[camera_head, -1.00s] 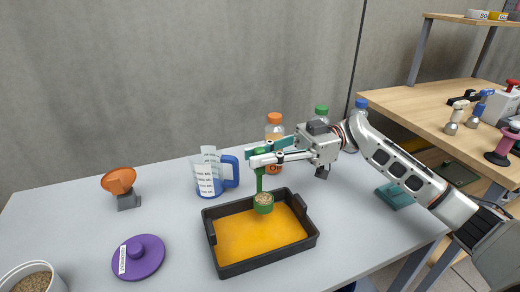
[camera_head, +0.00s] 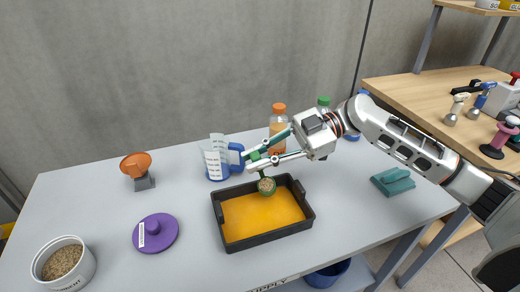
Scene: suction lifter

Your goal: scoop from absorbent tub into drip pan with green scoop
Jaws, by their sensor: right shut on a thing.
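The green scoop (camera_head: 266,186) hangs over the back part of the drip pan (camera_head: 229,241), with tan granules in its bowl. My right gripper (camera_head: 250,161) is shut on the scoop's upright handle. The drip pan is a black rectangular tray with an orange inner floor, and I see no granules on that floor. The absorbent tub (camera_head: 84,272) is a white round tub of tan granules at the front left, with its top open. My left gripper is not in view.
A purple lid (camera_head: 155,233) lies between tub and pan. An orange scoop in a grey stand (camera_head: 140,172), a blue-handled measuring jug (camera_head: 216,160) and capped bottles (camera_head: 278,122) stand along the back. A teal cloth (camera_head: 393,182) lies right.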

